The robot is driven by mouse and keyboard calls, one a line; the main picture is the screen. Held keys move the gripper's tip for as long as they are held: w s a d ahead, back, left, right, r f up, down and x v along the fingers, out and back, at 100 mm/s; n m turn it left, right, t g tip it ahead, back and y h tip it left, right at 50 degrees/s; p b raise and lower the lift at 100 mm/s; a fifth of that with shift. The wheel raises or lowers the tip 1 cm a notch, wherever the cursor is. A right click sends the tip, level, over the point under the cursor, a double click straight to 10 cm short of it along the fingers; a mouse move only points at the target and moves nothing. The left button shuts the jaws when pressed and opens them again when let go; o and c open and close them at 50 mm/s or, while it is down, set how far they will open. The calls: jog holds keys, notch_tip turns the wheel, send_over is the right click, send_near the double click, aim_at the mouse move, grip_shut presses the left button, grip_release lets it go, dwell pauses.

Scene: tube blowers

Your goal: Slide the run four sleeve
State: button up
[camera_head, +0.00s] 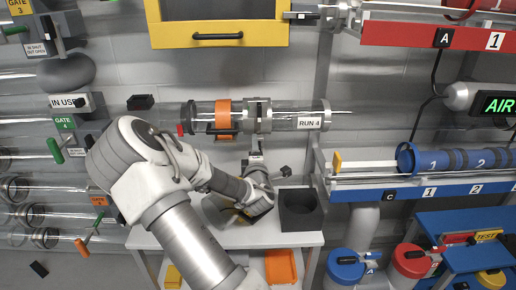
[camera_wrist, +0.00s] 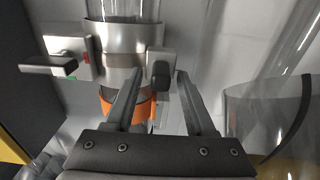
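The run four tube (camera_head: 285,118) is clear and lies level on the back wall, with a RUN 4 label at its right end. A metal sleeve (camera_head: 257,116) is around it, and an orange band (camera_head: 223,112) is to the left of the sleeve. In the wrist view the metal sleeve (camera_wrist: 118,40) is close, with the orange band (camera_wrist: 112,106) partly behind a finger. My gripper (camera_wrist: 159,76) is open, its fingers apart on either side of a dark knob (camera_wrist: 161,75) beside the sleeve. I cannot tell whether they touch it. In the head view my arm partly hides the gripper.
A white plate with a dark lever (camera_wrist: 62,66) is beside the sleeve. A yellow-framed cabinet (camera_head: 219,36) hangs above the tube. A white bench (camera_head: 285,239) with a dark square holder (camera_head: 300,210) stands below. A blue rail (camera_head: 365,193) is to the right.

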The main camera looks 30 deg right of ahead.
jog(key=shift+s+d, duration=0.1)
jog(key=shift+s+a, duration=0.25)
jog(key=shift+s, duration=0.3)
jog(key=p+v, duration=0.5)
jog(key=v, duration=0.6)
jog(key=shift+w+a+r+p, duration=0.2)
jog(key=shift+r+p, duration=0.1)
jog(key=shift+p, duration=0.1)
jog(key=shift+s+a+p, duration=0.1)
jog(key=shift+s+p, duration=0.05)
jog(key=shift+p, duration=0.35)
jog(key=p+v, duration=0.1)
jog(key=p, duration=0.1)
jog(key=p+v, duration=0.4)
jog(key=shift+f, duration=0.35)
